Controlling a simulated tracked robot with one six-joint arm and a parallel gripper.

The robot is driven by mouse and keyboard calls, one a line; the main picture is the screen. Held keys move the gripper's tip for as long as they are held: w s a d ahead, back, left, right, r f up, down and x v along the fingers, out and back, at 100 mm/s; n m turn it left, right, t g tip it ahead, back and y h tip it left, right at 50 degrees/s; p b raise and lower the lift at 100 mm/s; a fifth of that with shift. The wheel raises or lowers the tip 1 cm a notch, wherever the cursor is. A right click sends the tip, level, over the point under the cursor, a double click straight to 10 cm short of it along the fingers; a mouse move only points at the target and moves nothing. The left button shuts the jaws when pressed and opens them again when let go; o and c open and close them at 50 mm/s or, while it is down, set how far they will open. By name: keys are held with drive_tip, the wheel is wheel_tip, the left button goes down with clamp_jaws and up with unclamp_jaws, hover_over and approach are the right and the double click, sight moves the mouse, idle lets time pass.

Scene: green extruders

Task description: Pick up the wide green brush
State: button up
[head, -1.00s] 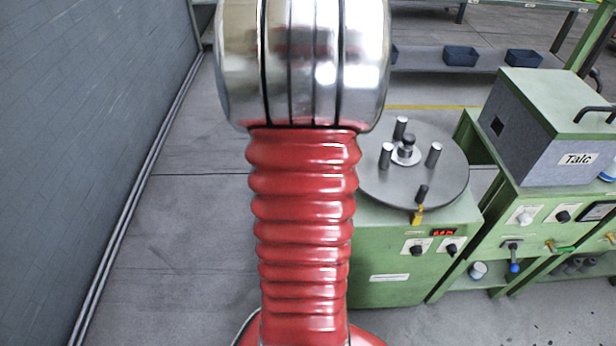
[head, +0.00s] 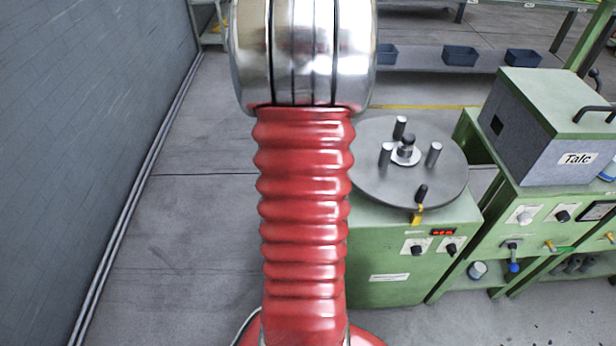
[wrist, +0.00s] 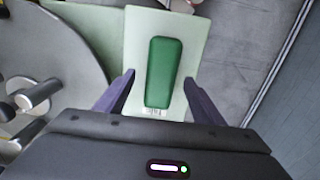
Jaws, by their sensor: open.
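The wide green brush (wrist: 163,68) shows in the wrist view as a dark green rounded block, long side running up the picture. It lies on a pale green top (wrist: 138,28). My gripper (wrist: 159,79) is open, with one dark finger on each side of the brush's near half in the picture. I see no contact between fingers and brush, and the height gap cannot be told. In the head view neither the brush nor my gripper shows; my red arm and metal joint block the middle.
A round grey turntable (head: 375,185) with upright pegs stands right of my arm; it also shows at the left of the wrist view (wrist: 75,60). A green cabinet with a box marked Talc (head: 548,150) stands at the right. Floor at left is clear up to the dark wall (head: 90,120).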

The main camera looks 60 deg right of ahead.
drive_tip(key=shift+f, duration=1.85)
drive_tip(key=shift+c, duration=0.3)
drive_tip(key=c, duration=1.1)
